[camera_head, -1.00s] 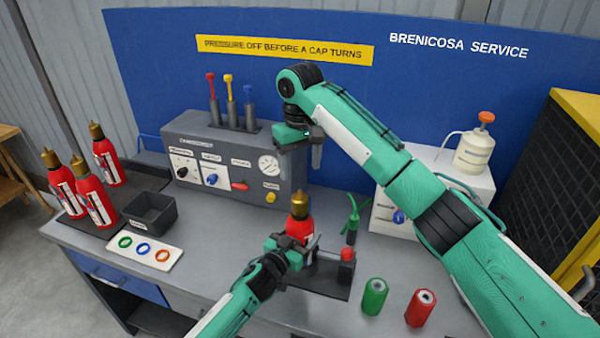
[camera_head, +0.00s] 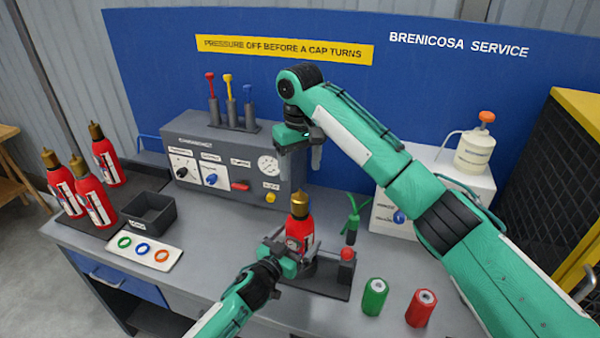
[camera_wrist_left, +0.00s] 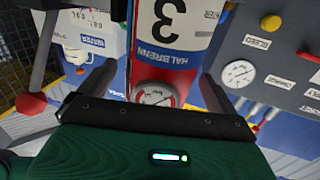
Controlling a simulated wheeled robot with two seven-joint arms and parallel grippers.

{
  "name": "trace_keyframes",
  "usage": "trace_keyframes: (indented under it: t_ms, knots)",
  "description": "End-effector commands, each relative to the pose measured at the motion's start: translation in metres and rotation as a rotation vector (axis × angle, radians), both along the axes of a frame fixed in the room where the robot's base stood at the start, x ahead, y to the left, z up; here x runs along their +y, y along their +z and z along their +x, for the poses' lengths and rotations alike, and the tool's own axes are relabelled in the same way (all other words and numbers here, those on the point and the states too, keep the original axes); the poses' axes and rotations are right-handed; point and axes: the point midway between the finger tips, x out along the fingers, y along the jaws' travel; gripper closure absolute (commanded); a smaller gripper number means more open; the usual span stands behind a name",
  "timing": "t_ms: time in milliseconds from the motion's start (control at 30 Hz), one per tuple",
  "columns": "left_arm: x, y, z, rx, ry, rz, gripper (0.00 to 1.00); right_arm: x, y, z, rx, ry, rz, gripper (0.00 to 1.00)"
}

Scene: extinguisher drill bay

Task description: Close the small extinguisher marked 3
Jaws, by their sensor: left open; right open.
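The small red extinguisher (camera_head: 304,224) with a brass-coloured top (camera_head: 299,202) stands upright in a dark fixture (camera_head: 325,279) on the bench. In the left wrist view its white label shows an upside-down 3 (camera_wrist_left: 169,22), with a small round gauge (camera_wrist_left: 154,97) on the red part. My left gripper (camera_head: 292,250) is open, at the near side of the extinguisher's lower body, and hides part of it. In the wrist view the fingers stand apart on either side of the body. My right gripper (camera_head: 300,160) is open and empty, above and behind the brass top.
A grey console (camera_head: 240,165) with a gauge and knobs stands behind. A red-knobbed part (camera_head: 347,254) is beside the extinguisher. Green (camera_head: 374,297) and red (camera_head: 421,308) cylinders stand at right. Several red extinguishers (camera_head: 96,200), a dark bin (camera_head: 150,212) and a ring card (camera_head: 144,251) are left.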

Motion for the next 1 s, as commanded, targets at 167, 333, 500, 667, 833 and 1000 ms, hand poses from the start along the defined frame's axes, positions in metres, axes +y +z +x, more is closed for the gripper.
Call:
trace_keyframes:
  t_ms: [167,333,500,667,833,1000]
  knots:
    - [0.019,-0.004,-0.030,0.001,-0.001,0.000,0.05,0.000,-0.011,0.000,0.000,0.000,0.000,0.33]
    - [0.037,-0.004,-0.058,0.001,-0.001,0.000,0.05,0.000,-0.019,0.000,0.000,0.000,0.000,0.33]
    - [0.052,-0.003,-0.079,0.001,0.000,0.001,0.05,0.000,-0.026,0.000,0.000,0.000,0.000,0.33]
    - [0.059,-0.001,-0.091,0.001,-0.001,-0.001,0.05,0.000,-0.028,0.000,0.000,0.000,0.000,0.33]
    - [0.061,0.000,-0.094,0.001,-0.001,-0.001,0.05,0.000,-0.028,0.000,0.000,0.000,0.000,0.33]
    - [0.060,0.000,-0.093,0.001,-0.001,-0.001,0.05,0.000,-0.028,0.000,0.000,0.000,0.000,0.33]
